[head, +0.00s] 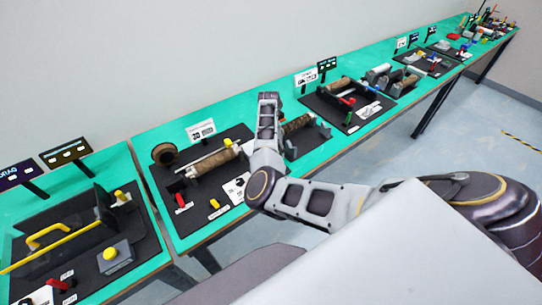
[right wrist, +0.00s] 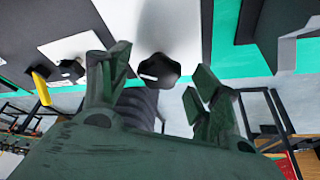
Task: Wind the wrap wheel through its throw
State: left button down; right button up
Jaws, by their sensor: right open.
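My right gripper (right wrist: 158,78) is open in the right wrist view, its dark green fingers spread apart. A dark rounded knob (right wrist: 152,72) with a small white mark shows between the fingers. I cannot tell whether the fingers touch the knob. In the head view my right arm reaches over the bench and hides part of the stations; its gripper cannot be made out there. I cannot single out the wrap wheel for certain. A brown round wheel (head: 164,153) stands at the back of a nearby station with a brown roll (head: 209,161). My left gripper is not in view.
Several dark station boards line the green bench (head: 150,137). A yellow handle (head: 52,233) and a yellow-knobbed block (head: 114,255) stand at the near left. A red lever (head: 181,199) is at the middle board's front.

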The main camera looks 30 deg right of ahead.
jog(key=shift+r, duration=0.1)
jog(key=v, duration=1.1)
jog(key=shift+r, duration=0.35)
jog(key=shift+d, duration=0.15)
dwell(0.7)
